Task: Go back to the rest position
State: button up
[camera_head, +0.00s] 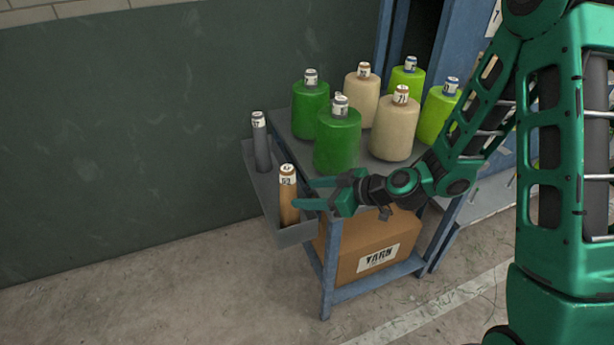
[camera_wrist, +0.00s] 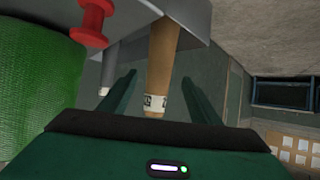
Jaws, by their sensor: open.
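My gripper (camera_head: 308,194) is at the left end of the cart, with its fingers level and pointing left. In the wrist view my gripper (camera_wrist: 157,95) is open, and a brown cone tube (camera_wrist: 161,60) with a white label stands between its two fingers. I cannot tell whether either finger touches it. The brown tube (camera_head: 288,207) stands upright in the grey side tray (camera_head: 292,237). A grey tube (camera_head: 262,150) stands in the same tray farther back, and it also shows in the wrist view (camera_wrist: 108,70).
A blue cart (camera_head: 328,270) carries several green, beige and lime yarn cones on top, close to my gripper; one dark green cone (camera_head: 337,145) is nearest. A cardboard box (camera_head: 375,245) sits on its lower shelf. The floor (camera_head: 130,290) at left is clear before the wall (camera_head: 130,130).

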jog(key=shift+d+r, duration=0.15)
jog(key=shift+r, duration=0.1)
jog(key=s+d+r+m+g+h, duration=0.1)
jog(key=s+d+r+m+h, duration=0.3)
jog(key=d, duration=0.5)
jog(key=s+d+r+m+h, duration=0.3)
jog(key=d+r, duration=0.2)
jog(key=d, duration=0.4)
jog(key=s+d+r+m+g+h, duration=0.1)
jog(key=s+d+r+m+h, duration=0.3)
jog(key=d, duration=0.5)
jog(key=s+d+m+g, duration=0.2)
jog(key=s+d+m, duration=0.1)
jog(key=s+d, duration=0.3)
jog(key=s+d+m+g, duration=0.2)
jog(key=s+d+m, duration=0.2)
jog(key=s, duration=0.7)
jog(key=shift+s+d+f+y, duration=0.15)
jog(key=shift+d+f+y, duration=0.15)
jog(key=shift+d, duration=0.85)
